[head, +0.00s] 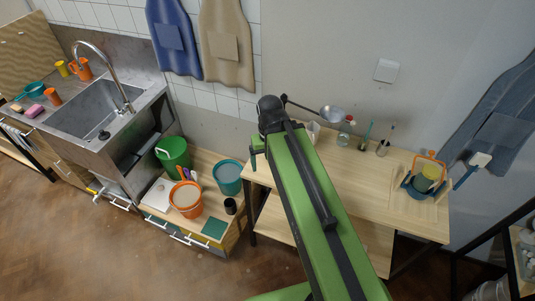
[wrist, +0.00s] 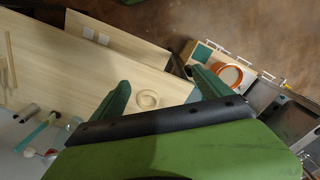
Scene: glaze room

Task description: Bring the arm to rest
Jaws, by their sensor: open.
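My gripper (wrist: 163,88) shows in the wrist view with its two green fingers wide apart and nothing between them. A pale ring-shaped thing (wrist: 148,99) lies on the wooden table beyond the fingers, and I see no contact with it. In the head view my green arm reaches up from the bottom over the wooden table (head: 375,190). The arm's dark far end is near the table's left side, by the wall. The fingers are mostly hidden there.
A sink (head: 95,108) stands further left. Open floor lies in front.

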